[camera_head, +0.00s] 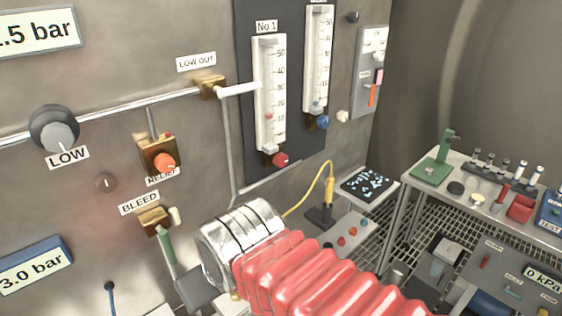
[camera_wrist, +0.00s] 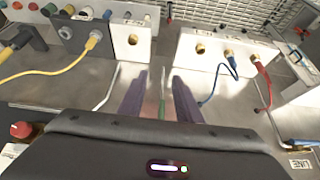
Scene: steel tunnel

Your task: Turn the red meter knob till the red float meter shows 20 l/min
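The red float meter (camera_head: 270,80) is the tall white scale marked No 1 on the dark panel in the head view. Its small red float (camera_head: 268,116) sits about level with the 10 mark. The red meter knob (camera_head: 281,160) is at the foot of that meter, with nothing touching it. In the wrist view my gripper (camera_wrist: 160,88) has its two dark purple fingers apart, with no object held between them. A red knob (camera_wrist: 20,130) shows at the lower left of the wrist view; I cannot tell which knob it is.
A second meter (camera_head: 317,60) with a blue knob (camera_head: 322,122) stands right of the first. A pipe (camera_head: 110,110) and the brass relief valve (camera_head: 158,155) are on the left wall. Red bellows (camera_head: 310,275) with a steel ring fill the lower middle. A bench (camera_head: 425,200) is at right.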

